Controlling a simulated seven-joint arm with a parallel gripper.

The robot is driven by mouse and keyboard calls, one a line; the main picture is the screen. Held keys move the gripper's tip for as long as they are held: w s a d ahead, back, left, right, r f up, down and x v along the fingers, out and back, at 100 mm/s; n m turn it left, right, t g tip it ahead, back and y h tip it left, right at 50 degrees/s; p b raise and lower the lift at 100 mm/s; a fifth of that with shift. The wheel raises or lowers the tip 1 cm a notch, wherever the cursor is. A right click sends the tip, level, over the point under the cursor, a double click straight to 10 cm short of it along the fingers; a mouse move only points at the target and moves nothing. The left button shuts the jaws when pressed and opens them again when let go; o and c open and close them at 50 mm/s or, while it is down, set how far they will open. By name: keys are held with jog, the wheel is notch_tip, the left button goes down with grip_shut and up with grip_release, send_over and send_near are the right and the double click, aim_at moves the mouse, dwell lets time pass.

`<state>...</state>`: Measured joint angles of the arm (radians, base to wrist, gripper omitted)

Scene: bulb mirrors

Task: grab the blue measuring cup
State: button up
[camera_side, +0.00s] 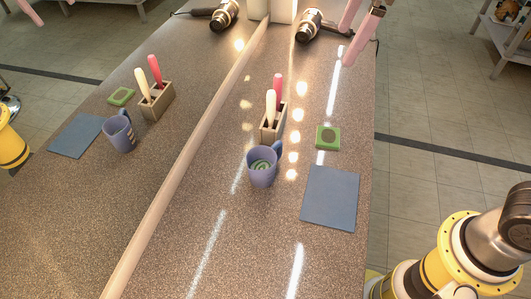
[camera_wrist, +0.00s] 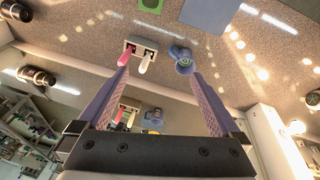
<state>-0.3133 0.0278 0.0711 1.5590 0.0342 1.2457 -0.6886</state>
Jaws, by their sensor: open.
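The blue measuring cup (camera_side: 262,167), a blue-purple mug shape with a green spiral inside, stands upright on the speckled counter. Its handle points to the upper right in the side view. In the wrist view the cup (camera_wrist: 183,66) lies beyond my right-hand fingertip, apart from it as far as I can tell. My gripper (camera_side: 345,46) is at the top right of the side view, well away from the cup and partly cut off by the frame. In the wrist view my gripper (camera_wrist: 159,73) has its two fingers wide apart, with nothing held between them.
A holder (camera_side: 268,131) with pink and cream handles stands just behind the cup. A green square (camera_side: 328,137) and a blue mat (camera_side: 330,198) lie to its right. A mirror with a pale edge (camera_side: 190,160) reflects these at left.

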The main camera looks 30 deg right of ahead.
jog(key=w+a+f+n+g, duration=0.25)
jog(key=w+a+f, duration=0.25)
jog(key=a+f, duration=0.4)
jog(key=n+h, duration=0.1)
send_over(261, 161)
jog(key=s+a, duration=0.2)
notch_tip(261, 161, down, 6)
jog(key=shift+g, duration=0.35)
jog(key=shift+s+d+f, duration=0.1)
jog(key=shift+s+f, duration=0.05)
jog(key=shift+f, duration=2.1)
jog(key=shift+s+d+f, duration=0.1)
jog(key=shift+f, duration=2.15)
jog(key=shift+s+d+f, duration=0.1)
jog(key=shift+s+f, duration=0.05)
jog(key=shift+f, duration=2.1)
jog(key=c, duration=1.2)
jog(key=shift+c, duration=0.5)
jog(key=shift+r, duration=0.15)
